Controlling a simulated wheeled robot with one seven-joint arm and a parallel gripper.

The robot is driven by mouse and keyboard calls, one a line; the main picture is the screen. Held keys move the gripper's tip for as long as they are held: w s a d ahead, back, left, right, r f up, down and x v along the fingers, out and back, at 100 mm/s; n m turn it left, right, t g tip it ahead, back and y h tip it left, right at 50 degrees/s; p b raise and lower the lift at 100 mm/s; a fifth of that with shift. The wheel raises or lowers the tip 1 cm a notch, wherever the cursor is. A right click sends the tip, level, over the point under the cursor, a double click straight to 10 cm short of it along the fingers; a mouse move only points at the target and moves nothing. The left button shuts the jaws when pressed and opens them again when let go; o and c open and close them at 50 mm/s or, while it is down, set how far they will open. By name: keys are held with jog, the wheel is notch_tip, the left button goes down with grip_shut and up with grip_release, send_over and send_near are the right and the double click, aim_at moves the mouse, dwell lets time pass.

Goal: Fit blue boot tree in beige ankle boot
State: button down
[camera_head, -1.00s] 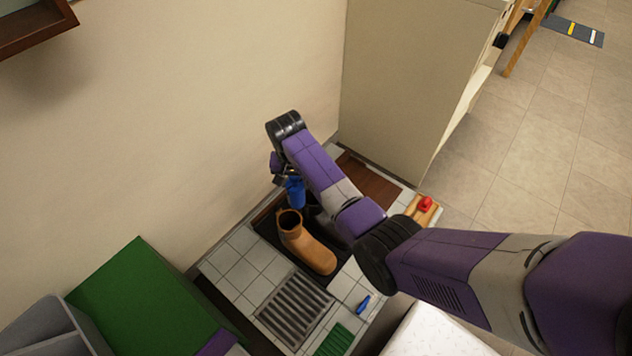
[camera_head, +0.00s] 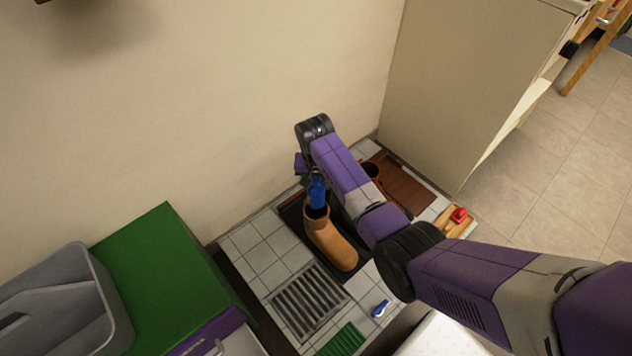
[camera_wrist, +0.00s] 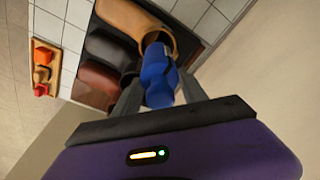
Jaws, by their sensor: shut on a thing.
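The beige ankle boot (camera_head: 331,241), tan in the picture, stands on a dark mat with its toe towards the lower right. It also shows in the wrist view (camera_wrist: 127,18), with its opening facing my gripper. The blue boot tree (camera_head: 317,193) is held upright, its lower end at the boot's opening. In the wrist view the tree (camera_wrist: 156,72) overlaps the opening's rim; I cannot tell how far its end is inside. My gripper (camera_wrist: 160,92) is shut on the tree, one finger on each side. In the head view my wrist partly hides the gripper.
A black boot (camera_wrist: 108,48) and a dark red-brown boot (camera_wrist: 97,84) stand beside the beige one. A wooden tray (camera_head: 455,220) with a red item lies at right. A drain grate (camera_head: 307,298) and a blue tool (camera_head: 381,308) lie in front. The wall is close behind.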

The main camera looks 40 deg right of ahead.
jog(key=shift+f+b, duration=1.5)
jog(key=shift+f, duration=0.05)
jog(key=shift+f+b, duration=2.1)
jog(key=shift+f, duration=1.3)
jog(key=c, duration=0.6)
grip_release()
jog(key=shift+o, duration=0.2)
notch_tip(320, 180, up, 9)
jog(key=p, duration=0.9)
